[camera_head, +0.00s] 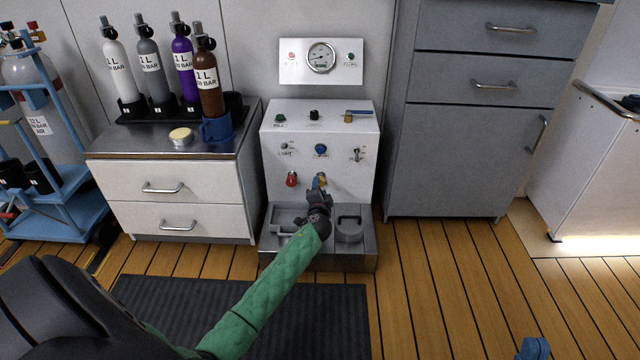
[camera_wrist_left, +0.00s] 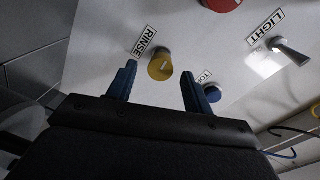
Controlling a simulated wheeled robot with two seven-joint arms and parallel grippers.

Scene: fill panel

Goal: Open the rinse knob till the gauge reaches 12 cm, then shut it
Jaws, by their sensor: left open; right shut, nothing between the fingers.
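The rinse knob is yellow and round, on the white panel (camera_head: 367,142) beside a RINSE label. In the left wrist view the knob (camera_wrist_left: 160,65) shows between the two blue fingertips of my left gripper (camera_wrist_left: 159,70), which are spread apart with gaps on both sides. In the head view my left gripper (camera_head: 319,190) is at the panel's lower middle and mostly covers the knob (camera_head: 321,177). The round gauge (camera_head: 321,57) is on the upper plate; its reading is too small to tell. My right gripper (camera_head: 534,348) is shut and empty at the bottom right.
A red knob (camera_head: 292,179) is left of the rinse knob, and a blue knob (camera_head: 320,150) above it. Drawer cabinets (camera_head: 172,176) (camera_head: 480,140) flank the panel. Open floor lies to the right.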

